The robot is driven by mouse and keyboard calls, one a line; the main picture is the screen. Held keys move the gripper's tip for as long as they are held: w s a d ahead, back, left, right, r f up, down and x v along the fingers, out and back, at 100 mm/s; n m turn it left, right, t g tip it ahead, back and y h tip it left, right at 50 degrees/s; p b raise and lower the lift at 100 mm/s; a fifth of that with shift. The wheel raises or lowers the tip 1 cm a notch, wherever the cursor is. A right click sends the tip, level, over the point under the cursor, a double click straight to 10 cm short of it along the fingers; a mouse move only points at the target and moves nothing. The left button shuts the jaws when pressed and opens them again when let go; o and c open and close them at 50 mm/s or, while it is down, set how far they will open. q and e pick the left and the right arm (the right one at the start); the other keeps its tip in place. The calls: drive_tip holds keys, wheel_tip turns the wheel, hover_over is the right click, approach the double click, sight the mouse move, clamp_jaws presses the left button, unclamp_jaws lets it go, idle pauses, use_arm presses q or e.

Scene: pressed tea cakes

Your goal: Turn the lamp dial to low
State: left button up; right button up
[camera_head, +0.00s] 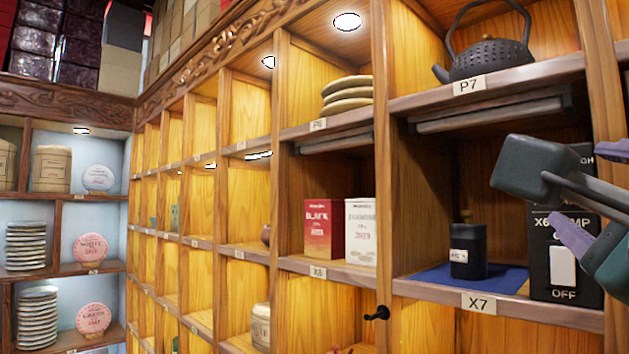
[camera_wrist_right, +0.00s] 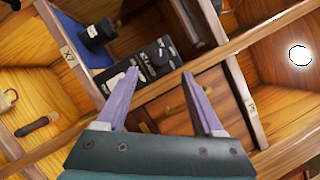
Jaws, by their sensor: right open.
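A black control box (camera_head: 543,255) stands at the right end of cubby X7. Its lettering reads "X6 ...MP", partly covered by my gripper, with "OFF" at the bottom. A white upright rectangle (camera_head: 563,266) sits on its front above "OFF". The box also shows in the right wrist view (camera_wrist_right: 160,52), between and beyond my fingertips. My right gripper (camera_head: 578,186) is open and empty, with purple fingers in front of the box; its fingers also show in the right wrist view (camera_wrist_right: 159,75). I cannot tell whether it touches. My left gripper is out of view.
A black canister (camera_head: 468,250) stands on a blue cloth (camera_head: 430,277) left of the box. A dark teapot (camera_head: 490,60) sits on the shelf above. Red (camera_head: 318,228) and white (camera_head: 361,231) boxes stand in cubby X6. Wooden dividers and shelf edges surround the box closely.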

drive_tip(key=p+x, duration=0.5)
drive_tip(key=x, duration=0.4)
drive_tip(key=shift+w+d, duration=0.2)
drive_tip(key=shift+d, duration=0.2)
drive_tip(key=shift+c, duration=0.3)
clamp_jaws()
